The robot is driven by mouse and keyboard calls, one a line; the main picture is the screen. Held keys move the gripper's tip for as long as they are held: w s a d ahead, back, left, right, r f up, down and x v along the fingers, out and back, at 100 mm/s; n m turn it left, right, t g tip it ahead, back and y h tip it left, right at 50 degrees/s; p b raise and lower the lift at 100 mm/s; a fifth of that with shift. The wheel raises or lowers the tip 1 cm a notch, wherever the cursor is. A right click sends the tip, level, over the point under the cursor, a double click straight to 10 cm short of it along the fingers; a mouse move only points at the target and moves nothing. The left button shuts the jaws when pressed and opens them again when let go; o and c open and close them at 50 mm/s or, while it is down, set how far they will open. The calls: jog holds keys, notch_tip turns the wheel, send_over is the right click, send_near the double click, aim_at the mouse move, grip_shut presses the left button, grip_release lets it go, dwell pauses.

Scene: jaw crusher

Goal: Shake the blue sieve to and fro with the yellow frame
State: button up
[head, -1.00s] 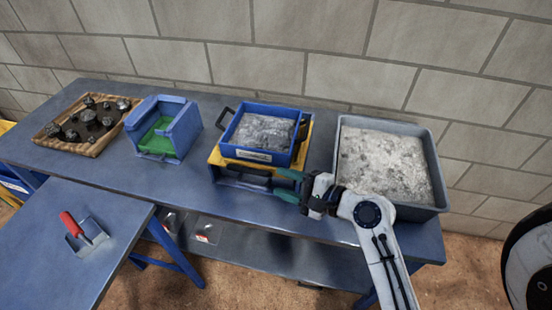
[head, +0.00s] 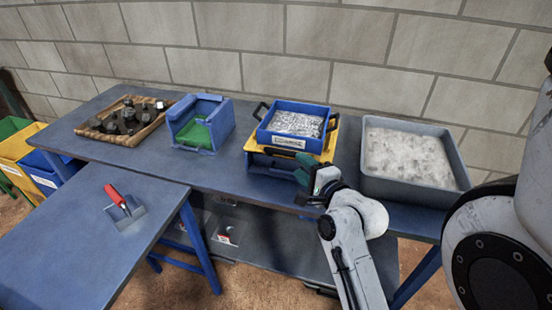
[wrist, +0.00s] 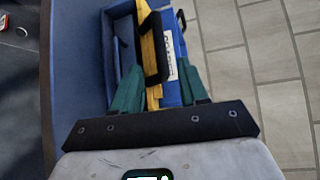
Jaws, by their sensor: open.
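The blue sieve (head: 300,140) is a box with a white label, holding grey crushed material. It sits on the yellow frame (head: 328,152), above a blue bin (head: 268,164). Black handles (head: 261,110) stick out at both ends. My gripper (head: 308,172) is at the front right of the frame. In the wrist view my open gripper (wrist: 157,78) has its green fingers on either side of a black handle (wrist: 155,50) and the yellow frame's bar (wrist: 147,40). The sieve (wrist: 171,60) shows beyond, near the right finger. Whether either finger touches is unclear.
A grey tray of pale powder (head: 369,180) stands close on the right. A blue box with a green inside (head: 201,125) and a wooden tray of dark rocks (head: 94,134) stand left. A block wall (head: 270,75) is behind.

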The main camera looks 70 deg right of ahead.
aim_at(289, 155)
jog(key=x, duration=0.9)
jog(key=shift+p, duration=0.3)
grip_shut()
